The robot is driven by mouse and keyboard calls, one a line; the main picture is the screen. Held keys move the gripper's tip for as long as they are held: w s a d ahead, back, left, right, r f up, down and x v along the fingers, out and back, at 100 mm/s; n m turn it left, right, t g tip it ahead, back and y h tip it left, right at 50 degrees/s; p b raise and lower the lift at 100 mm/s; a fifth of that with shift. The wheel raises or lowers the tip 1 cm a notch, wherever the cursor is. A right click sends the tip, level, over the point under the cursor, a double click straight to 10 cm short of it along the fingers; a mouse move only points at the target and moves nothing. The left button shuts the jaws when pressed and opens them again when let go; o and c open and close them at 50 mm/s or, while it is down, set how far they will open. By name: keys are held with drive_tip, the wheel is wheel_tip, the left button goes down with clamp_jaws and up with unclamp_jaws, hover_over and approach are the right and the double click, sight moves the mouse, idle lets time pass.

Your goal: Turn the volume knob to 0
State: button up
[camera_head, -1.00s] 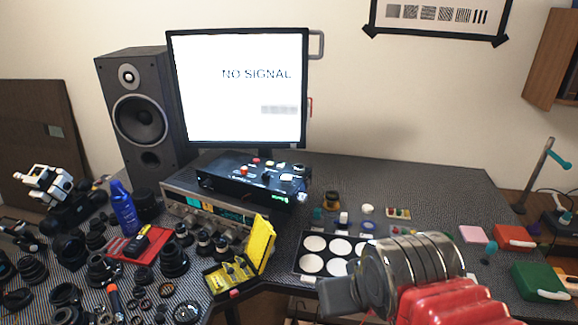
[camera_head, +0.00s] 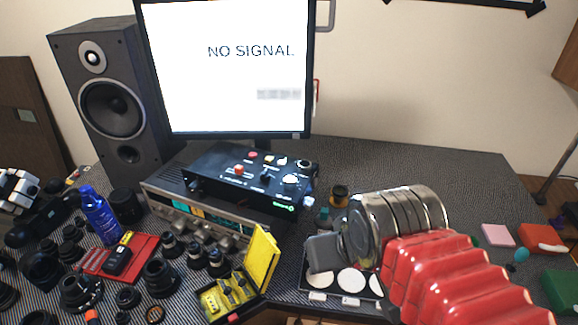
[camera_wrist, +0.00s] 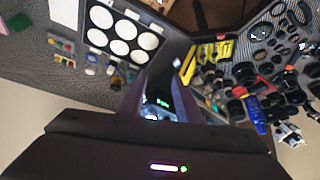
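A black control box (camera_head: 225,182) with red, white and dark controls and a small green display sits below the monitor in the head view. A silver-fronted receiver (camera_head: 160,200) with several round knobs lies under it. I cannot read which control is the volume knob or where it points. My gripper (camera_head: 322,254) is right of the receiver in the head view, above the tray of white discs, apart from both units. In the wrist view, the gripper's dark fingers (camera_wrist: 160,88) stand apart with nothing held. Part of the box, with its green display (camera_wrist: 162,103), shows between them.
A monitor (camera_head: 225,70) reads NO SIGNAL, beside a tall speaker (camera_head: 112,105). A yellow open case (camera_head: 262,258) stands in front of the receiver. Lenses and a blue bottle (camera_head: 98,215) crowd the left. The tray of white discs (camera_head: 303,283) is below my arm. The back right table is clear.

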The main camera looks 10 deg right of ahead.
drive_tip(key=shift+w, duration=0.35)
drive_tip(key=o, duration=0.4)
drive_tip(key=shift+w+r, duration=0.3)
drive_tip(key=shift+r, duration=0.05)
drive_tip(key=w+r+m+g, duration=0.3)
drive_tip(key=w+r+m, duration=0.35)
drive_tip(key=w, duration=0.75)
drive_tip(key=w+m+g, duration=0.1)
drive_tip(key=w, duration=0.4)
drive_tip(key=w+m, duration=0.1)
drive_tip(key=w, duration=0.5)
drive_tip(key=w+m+g, duration=0.1)
drive_tip(key=w, duration=0.5)
drive_tip(key=shift+w+a+f+m+g, duration=0.2)
drive_tip(key=shift+w+m+g, duration=0.05)
drive_tip(key=shift+g, duration=0.05)
